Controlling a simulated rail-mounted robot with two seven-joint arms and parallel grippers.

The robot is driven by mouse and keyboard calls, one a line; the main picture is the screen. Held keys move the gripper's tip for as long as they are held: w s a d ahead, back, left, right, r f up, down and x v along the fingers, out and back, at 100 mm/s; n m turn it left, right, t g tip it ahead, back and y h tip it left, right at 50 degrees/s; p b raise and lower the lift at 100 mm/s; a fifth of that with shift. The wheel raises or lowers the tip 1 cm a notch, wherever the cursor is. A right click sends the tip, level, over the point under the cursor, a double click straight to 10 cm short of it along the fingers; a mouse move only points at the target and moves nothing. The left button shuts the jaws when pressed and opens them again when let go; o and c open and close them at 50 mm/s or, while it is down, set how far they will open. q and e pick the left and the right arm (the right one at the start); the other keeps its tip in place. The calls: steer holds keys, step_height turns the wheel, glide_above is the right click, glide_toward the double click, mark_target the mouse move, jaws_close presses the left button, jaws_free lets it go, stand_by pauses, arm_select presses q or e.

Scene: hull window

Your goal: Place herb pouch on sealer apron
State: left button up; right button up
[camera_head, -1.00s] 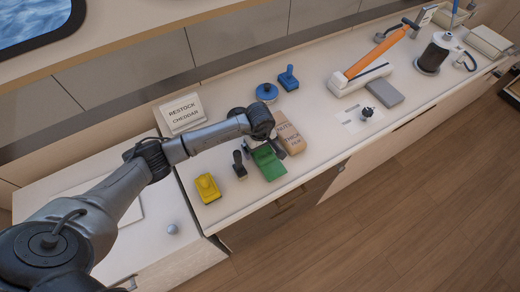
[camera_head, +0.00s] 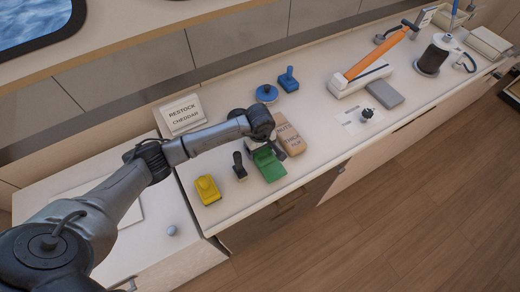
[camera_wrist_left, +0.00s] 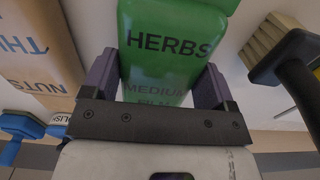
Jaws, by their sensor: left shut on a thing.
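The green herb pouch (camera_head: 269,168) lies on the counter under the end of my left arm in the head view. Its lettering "HERBS" shows in the left wrist view (camera_wrist_left: 165,45). My left gripper (camera_wrist_left: 157,88) is shut on it, one finger on each side. In the head view the gripper (camera_head: 262,148) is partly hidden by its own wrist. The sealer (camera_head: 362,78), with a white base and raised orange arm, stands farther right. A flat grey block (camera_head: 385,94), which looks like its apron, lies at its front and looks bare. My right gripper is in neither view.
A brown nuts pouch (camera_head: 289,139) lies close beside the green one, right of it. A dark-handled brush (camera_head: 240,166) and a yellow item (camera_head: 207,189) are to its left. Blue items (camera_head: 267,93) lie behind. A dark knob (camera_head: 367,114) stands before the sealer.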

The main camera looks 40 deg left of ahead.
arm_select(q)
steer(key=shift+r, duration=0.55)
steer(key=r, duration=0.2)
steer(key=d+r, duration=0.1)
steer(key=shift+r, duration=0.35)
steer(key=d+r+b, duration=0.1)
steer(key=d+r, duration=0.5)
steer(key=d, duration=0.5)
steer(key=s+d+r+m, duration=0.25)
steer(key=s+m, duration=0.45)
steer(key=m, duration=0.6)
steer(key=w+a+r, duration=0.3)
steer(key=a+r, duration=0.1)
steer(key=r, duration=0.7)
steer(key=shift+m, duration=0.4)
steer(key=s+r+p, duration=0.2)
steer(key=r+p, duration=0.5)
steer(key=p, duration=0.1)
steer(key=s+r+p, duration=0.3)
steer(key=r+p, duration=0.5)
steer(key=p, duration=0.1)
steer(key=s+r+p, duration=0.3)
steer(key=r+p, duration=0.5)
steer(key=shift+s+a+p, duration=0.15)
steer(key=shift+s+p, duration=0.05)
steer(key=shift+p, duration=0.1)
